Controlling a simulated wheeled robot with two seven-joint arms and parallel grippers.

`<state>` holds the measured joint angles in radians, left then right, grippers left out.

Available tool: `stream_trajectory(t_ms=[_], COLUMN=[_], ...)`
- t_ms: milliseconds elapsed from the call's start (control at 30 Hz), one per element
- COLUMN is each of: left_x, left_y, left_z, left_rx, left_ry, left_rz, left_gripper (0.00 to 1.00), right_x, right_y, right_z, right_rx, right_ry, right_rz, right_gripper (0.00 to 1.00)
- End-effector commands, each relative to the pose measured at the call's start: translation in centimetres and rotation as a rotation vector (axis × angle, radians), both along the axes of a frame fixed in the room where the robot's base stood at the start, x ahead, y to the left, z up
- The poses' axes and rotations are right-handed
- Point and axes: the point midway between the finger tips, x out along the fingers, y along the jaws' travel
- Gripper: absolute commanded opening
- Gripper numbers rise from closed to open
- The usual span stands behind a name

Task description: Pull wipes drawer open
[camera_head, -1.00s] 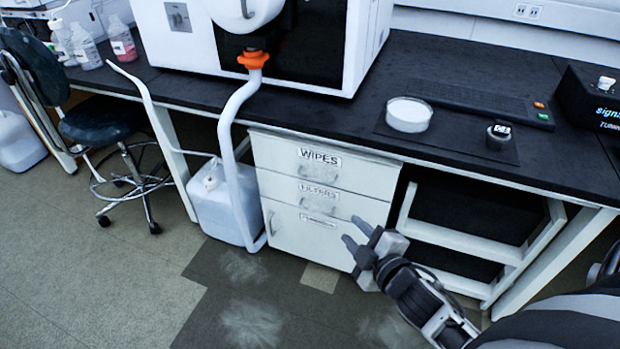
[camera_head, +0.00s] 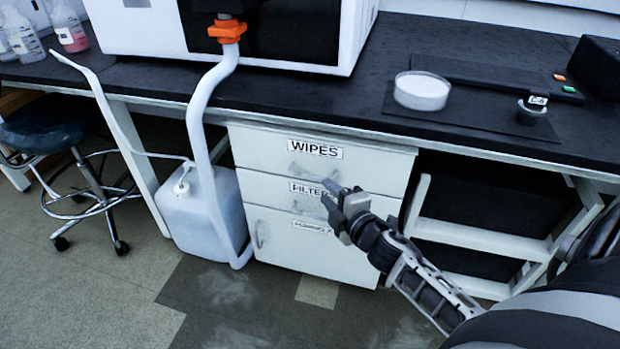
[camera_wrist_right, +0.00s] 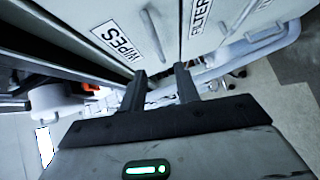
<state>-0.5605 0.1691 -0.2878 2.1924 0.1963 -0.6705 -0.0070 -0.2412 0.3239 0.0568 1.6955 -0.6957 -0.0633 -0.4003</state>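The wipes drawer (camera_head: 260,152) is the top drawer of a white cabinet under the bench and looks shut. Its label reads WIPES, and a pale bar handle (camera_head: 304,171) sits just below the label. In the right wrist view the wipes drawer front (camera_wrist_right: 105,20) and its handle (camera_wrist_right: 153,34) lie beyond the fingers. My right gripper (camera_head: 328,191) is in front of the filters drawer (camera_head: 265,187), below and right of the wipes handle. Its two fingers (camera_wrist_right: 159,88) are apart with nothing between them, and clear of the handle. My left gripper is not in view.
A white jug (camera_head: 195,215) with a hose stands left of the cabinet, and a stool (camera_head: 60,130) is farther left. An open shelf frame (camera_head: 480,238) is to the right. The black benchtop edge (camera_head: 330,125) overhangs the drawers.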

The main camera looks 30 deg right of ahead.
Motion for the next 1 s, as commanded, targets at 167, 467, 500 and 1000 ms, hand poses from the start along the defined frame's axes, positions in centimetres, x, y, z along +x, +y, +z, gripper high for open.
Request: stream_trajectory(t_ms=[167, 467, 500, 1000], left_x=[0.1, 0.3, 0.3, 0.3], left_y=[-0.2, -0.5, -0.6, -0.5], left_z=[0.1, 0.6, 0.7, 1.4], left_rx=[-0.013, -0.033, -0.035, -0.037], left_ry=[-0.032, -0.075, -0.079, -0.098], left_rz=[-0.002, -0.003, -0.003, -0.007], left_gripper=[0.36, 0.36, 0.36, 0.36], right_x=[4.1, 8.3, 8.5, 9.0], right_y=[-0.3, -0.6, -0.6, -0.6], right_z=[-0.6, -1.3, -1.3, -1.3], right_rx=[-0.002, 0.002, 0.002, 0.002], right_ry=[-0.003, 0.0, 0.0, 0.001], right_rz=[0.0, -0.001, -0.001, -0.001], right_gripper=[0.32, 0.32, 0.32, 0.0])
